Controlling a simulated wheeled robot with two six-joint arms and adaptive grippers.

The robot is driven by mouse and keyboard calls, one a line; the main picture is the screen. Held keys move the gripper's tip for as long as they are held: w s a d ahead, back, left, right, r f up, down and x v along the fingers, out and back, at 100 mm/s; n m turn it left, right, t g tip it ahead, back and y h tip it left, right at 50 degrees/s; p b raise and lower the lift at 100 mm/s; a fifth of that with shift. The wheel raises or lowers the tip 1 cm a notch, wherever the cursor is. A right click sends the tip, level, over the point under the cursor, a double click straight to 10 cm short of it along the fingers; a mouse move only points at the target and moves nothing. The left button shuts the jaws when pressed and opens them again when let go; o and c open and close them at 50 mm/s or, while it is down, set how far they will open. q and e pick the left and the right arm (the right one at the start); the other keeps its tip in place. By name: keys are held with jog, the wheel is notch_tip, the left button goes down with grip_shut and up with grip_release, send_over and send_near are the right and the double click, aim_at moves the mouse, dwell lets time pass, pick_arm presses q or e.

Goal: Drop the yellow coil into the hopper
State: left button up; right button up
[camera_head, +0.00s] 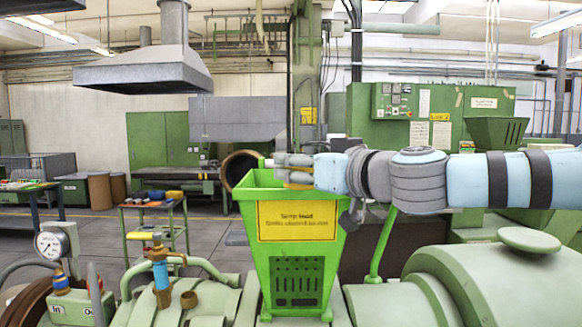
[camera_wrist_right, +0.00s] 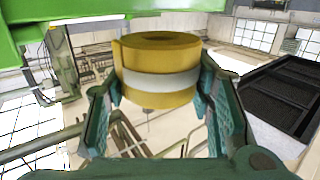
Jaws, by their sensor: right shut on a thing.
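The yellow coil (camera_wrist_right: 158,88) has a white band around its middle and sits between the two fingers of my right gripper (camera_wrist_right: 160,80) in the right wrist view. The gripper is shut on it. In the head view my right gripper (camera_head: 293,170) reaches in from the right over the rim of the green hopper (camera_head: 295,250), and only bits of the coil (camera_head: 299,178) show between the fingers. The hopper is an open-topped green bin with a yellow label on its front. Its inside is mostly hidden. My left gripper is not in view.
Green machine housings (camera_head: 448,285) stand right of the hopper. A pressure gauge (camera_head: 52,243) and a blue-and-orange fitting (camera_head: 160,270) stand at the left. A cart (camera_head: 155,203) with small items is behind. A grey hood (camera_head: 150,72) hangs at the upper left.

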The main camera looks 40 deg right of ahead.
jog(key=w, duration=0.1)
jog(key=w+d, duration=0.1)
jog(key=w, duration=0.1)
jog(key=w+d, duration=0.1)
jog(key=w, duration=0.1)
jog(key=shift+d+f, duration=0.2)
jog(key=shift+d, duration=0.05)
pick_arm(q)
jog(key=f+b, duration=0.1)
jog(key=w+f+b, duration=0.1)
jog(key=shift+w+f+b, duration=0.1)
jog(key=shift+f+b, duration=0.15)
jog(key=shift+b, duration=0.15)
pick_arm(e)
jog(key=w+d, duration=0.3)
jog(key=w, duration=0.1)
jog(key=shift+w+d+r, duration=0.1)
jog(key=shift+w+d, duration=0.2)
jog(key=shift+d, duration=0.05)
jog(key=o, duration=1.6)
jog(key=shift+s, duration=0.15)
jog(key=shift+c, duration=0.2)
